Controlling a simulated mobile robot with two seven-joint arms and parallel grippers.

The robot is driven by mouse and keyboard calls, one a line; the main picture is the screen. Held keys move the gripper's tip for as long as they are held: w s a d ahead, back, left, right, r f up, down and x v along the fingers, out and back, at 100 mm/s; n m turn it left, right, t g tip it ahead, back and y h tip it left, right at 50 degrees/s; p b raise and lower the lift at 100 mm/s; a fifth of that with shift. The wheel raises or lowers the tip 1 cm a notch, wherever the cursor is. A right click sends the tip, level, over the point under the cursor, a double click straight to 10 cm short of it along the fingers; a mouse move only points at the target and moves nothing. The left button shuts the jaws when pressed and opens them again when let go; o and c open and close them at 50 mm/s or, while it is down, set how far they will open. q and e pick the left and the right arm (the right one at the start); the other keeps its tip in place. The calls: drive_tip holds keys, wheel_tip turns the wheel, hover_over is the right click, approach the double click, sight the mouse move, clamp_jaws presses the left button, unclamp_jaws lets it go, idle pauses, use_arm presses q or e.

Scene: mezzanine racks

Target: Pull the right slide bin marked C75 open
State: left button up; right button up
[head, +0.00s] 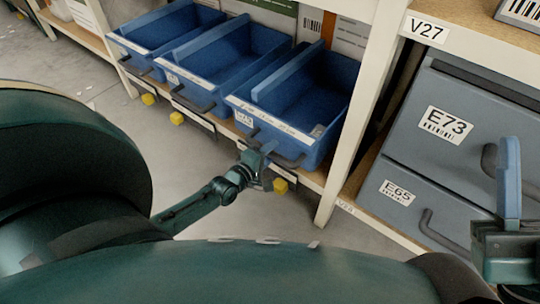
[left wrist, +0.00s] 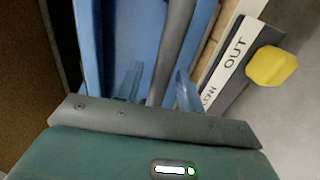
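The right blue slide bin (head: 303,146) is the rightmost of three on the low rack; its small tag is too small to read. A dark bar handle (head: 290,162) runs along its front. My left gripper (head: 266,150) is at the left part of this handle. In the left wrist view the handle (left wrist: 175,45) passes between the two blue fingers of my left gripper (left wrist: 158,88), with gaps beside it, so the gripper looks open around it. My right gripper (head: 508,180) is at the right edge, and its opening cannot be made out.
Two more blue bins, the middle one (head: 205,92) and the left one (head: 150,62), stand beside it. Yellow knobs (head: 280,185) stick out below the bins. A pale post (head: 345,150) separates them from grey drawers E73 (head: 440,165) and E65. Bare floor lies in front.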

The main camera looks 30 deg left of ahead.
use_arm(q)
drive_tip(key=shift+w, duration=0.15)
drive_tip(key=shift+c, duration=0.2)
clamp_jaws()
idle(0.3)
